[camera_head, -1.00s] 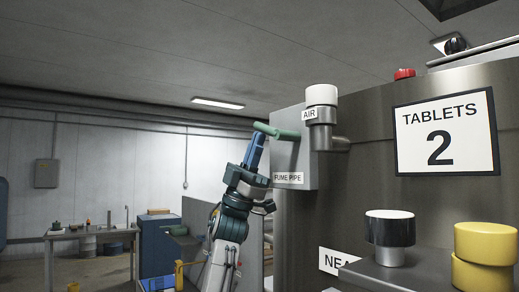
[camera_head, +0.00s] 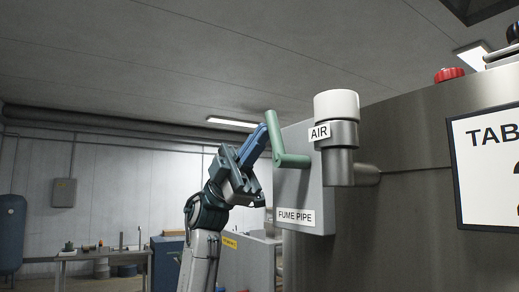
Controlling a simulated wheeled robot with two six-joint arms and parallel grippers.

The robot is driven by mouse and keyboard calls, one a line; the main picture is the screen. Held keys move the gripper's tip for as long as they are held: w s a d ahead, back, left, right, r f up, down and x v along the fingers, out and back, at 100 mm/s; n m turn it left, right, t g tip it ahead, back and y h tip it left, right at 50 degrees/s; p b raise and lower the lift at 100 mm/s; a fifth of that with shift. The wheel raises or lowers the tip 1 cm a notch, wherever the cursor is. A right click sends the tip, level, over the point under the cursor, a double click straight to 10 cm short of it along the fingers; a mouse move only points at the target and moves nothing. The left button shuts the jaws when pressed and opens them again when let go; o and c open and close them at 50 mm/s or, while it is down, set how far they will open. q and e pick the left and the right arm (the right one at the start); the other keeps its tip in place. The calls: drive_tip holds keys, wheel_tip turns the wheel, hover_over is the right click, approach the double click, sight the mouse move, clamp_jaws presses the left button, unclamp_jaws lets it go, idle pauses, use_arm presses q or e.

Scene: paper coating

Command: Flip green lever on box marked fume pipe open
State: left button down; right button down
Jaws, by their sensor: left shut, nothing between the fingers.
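The grey box marked FUME PIPE (camera_head: 312,190) is fixed to the side of a large metal cabinet, right of centre. Its green lever (camera_head: 291,158) sticks out of the box's left side, and the handle part slants steeply up and slightly left. My left gripper (camera_head: 262,135) is just left of the lever, its blue fingers shut with nothing between them and pointing up and right. The fingertips are close to the handle; I cannot tell whether they touch it. My right gripper is not in view.
A white-capped pipe marked AIR (camera_head: 337,105) stands right beside the box. The metal cabinet (camera_head: 410,200) fills the right side, with a TABLETS sign (camera_head: 485,150) and a red button (camera_head: 449,75). A workbench (camera_head: 75,257) stands far back left.

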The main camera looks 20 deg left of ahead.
use_arm(q)
drive_tip(key=shift+s+d+r+g+p, duration=0.35)
drive_tip(key=shift+s+d+r, duration=0.3)
drive_tip(key=shift+r, duration=0.25)
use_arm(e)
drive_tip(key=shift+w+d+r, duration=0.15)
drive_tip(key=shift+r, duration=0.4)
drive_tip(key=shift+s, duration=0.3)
